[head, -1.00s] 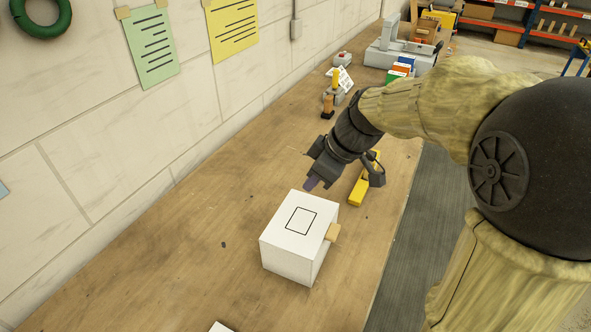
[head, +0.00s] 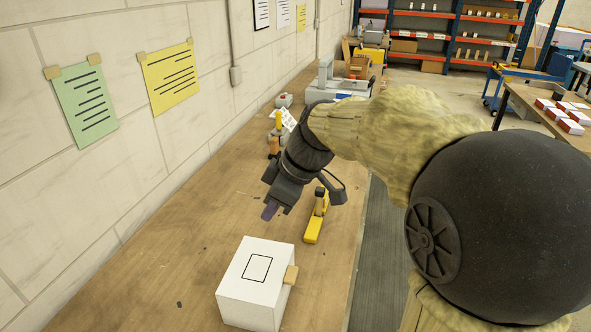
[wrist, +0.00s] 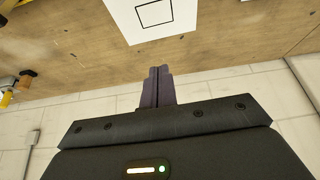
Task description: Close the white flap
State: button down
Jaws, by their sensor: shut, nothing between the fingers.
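A white box (head: 252,293) stands on the wooden bench, at the bottom of the head view. Its white top (head: 240,262), the flap as far as I can tell, lies flat and bears a black square outline.
A yellow and black tool (head: 315,222) lies on the bench right of my gripper. A small stand with papers (head: 284,122) and a grey machine (head: 335,88) are farther back. The wall bounds the bench at left. The bench left of the box is clear.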

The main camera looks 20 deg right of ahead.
jog(key=v, duration=1.1)
jog(key=shift+r, duration=0.25)
jog(key=shift+d, duration=0.1)
jog(key=s+f+m+h+p, duration=0.1)
jog(key=s+f+m+p, duration=0.1)
jog(key=f+m, duration=0.2)
jog(key=s+d+f+m+h+p, duration=0.1)
jog(key=s+f+m+h+p, duration=0.1)
jog(key=f, duration=0.8)
jog(key=s+d+f+m+h+p, duration=0.1)
jog(key=s+f+m, duration=0.2)
jog(key=f+m, duration=0.3)
jog(key=shift+s+f+h+p, duration=0.3)
jog(key=shift+f+h+p, duration=0.1)
jog(key=shift+f, duration=0.6)
